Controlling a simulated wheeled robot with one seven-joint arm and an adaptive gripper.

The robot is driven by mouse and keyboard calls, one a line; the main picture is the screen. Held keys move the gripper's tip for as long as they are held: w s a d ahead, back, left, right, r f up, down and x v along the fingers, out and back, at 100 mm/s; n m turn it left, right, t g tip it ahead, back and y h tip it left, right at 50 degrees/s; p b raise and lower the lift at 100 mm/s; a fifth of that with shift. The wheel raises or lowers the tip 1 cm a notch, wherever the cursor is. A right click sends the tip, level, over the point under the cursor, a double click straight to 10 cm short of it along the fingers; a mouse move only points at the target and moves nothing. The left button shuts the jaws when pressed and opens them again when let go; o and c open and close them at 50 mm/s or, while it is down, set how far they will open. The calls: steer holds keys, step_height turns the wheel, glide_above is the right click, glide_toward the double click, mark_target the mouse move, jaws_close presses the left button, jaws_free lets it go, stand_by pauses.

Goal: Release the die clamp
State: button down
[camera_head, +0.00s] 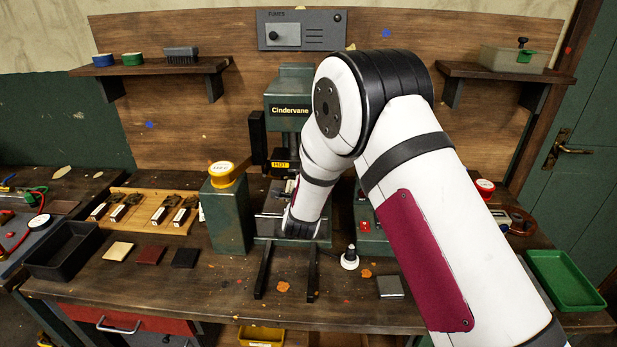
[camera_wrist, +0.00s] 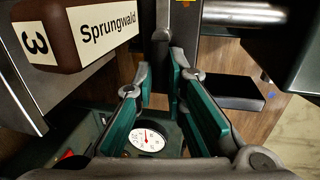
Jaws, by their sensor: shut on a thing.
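My gripper (camera_wrist: 160,75) shows in the wrist view, its two green-padded fingers closed in on a narrow grey upright part (camera_wrist: 161,50), which looks like the clamp's lever; its lower end is hidden between the fingers. A brown block labelled "Sprungwald" and "3" (camera_wrist: 100,30) is beside it at upper left, apart from the fingers. In the head view the green Cindervane press (camera_head: 291,110) stands at the back of the bench. My arm covers much of its front, and the gripper and clamp cannot be made out there.
A round gauge (camera_wrist: 148,139) lies below the fingers in the wrist view. A green post with a yellow top (camera_head: 228,210) stands left of the press. Two dark rails (camera_head: 263,270) extend in front. A white-based knob (camera_head: 349,260) and a grey block (camera_head: 390,287) sit at front right.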

steer(key=c, duration=1.9)
jaws_free()
steer(key=s+r, duration=0.2)
steer(key=s, duration=0.9)
steer(key=shift+s+a+r, duration=0.15)
steer(key=shift+s+a, duration=0.05)
steer(key=shift+s, duration=0.2)
